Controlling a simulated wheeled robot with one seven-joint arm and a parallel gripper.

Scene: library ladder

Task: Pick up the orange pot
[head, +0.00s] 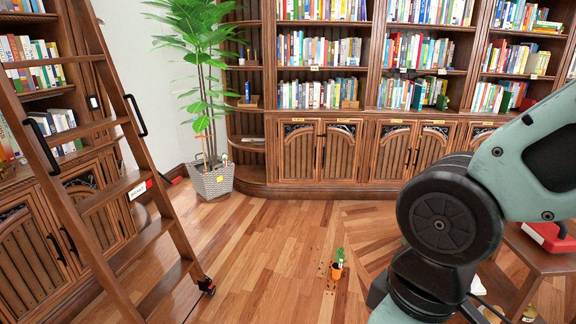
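The orange pot (337,271) is small and stands upright on the wooden floor, right of the middle near the bottom of the head view. A small green plant (340,255) grows out of it, and a pale tag or patch shows at its top. Dark specks lie on the floor around it. My arm fills the right side of the view, to the right of the pot and apart from it in the picture. My gripper is not in view.
A wooden ladder (110,130) leans at the left. A grey planter (212,181) with a tall plant stands in the back corner. Bookcases (366,110) line the back. A wooden table (525,255) with a red object (548,236) is at the right. Floor between is clear.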

